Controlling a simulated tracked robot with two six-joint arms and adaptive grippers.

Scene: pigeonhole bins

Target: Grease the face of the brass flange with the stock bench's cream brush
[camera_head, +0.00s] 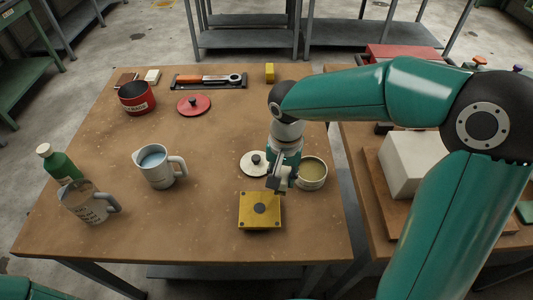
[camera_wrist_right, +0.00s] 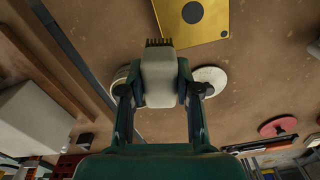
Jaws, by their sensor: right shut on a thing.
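The brass flange (camera_head: 246,220) is a square yellow plate with a dark round centre, lying flat near the front of the table. It also shows at the top of the right wrist view (camera_wrist_right: 218,26). My right gripper (camera_head: 279,184) is just behind the flange, beside the open tin. In the right wrist view my right gripper (camera_wrist_right: 159,92) is shut on a cream brush (camera_wrist_right: 159,70), whose dark bristles point towards the flange. Bristles and flange appear apart in that view; the height between them is unclear. In the head view the gripper mostly hides the brush. My left gripper is out of view.
An open tin (camera_head: 313,170) of yellowish contents stands right of the gripper, and a pale lid (camera_head: 253,166) lies to its left. Two jugs, one (camera_head: 160,168) nearer the middle, and a green bottle (camera_head: 58,165) stand left. A red pot (camera_head: 136,98) is farther back.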

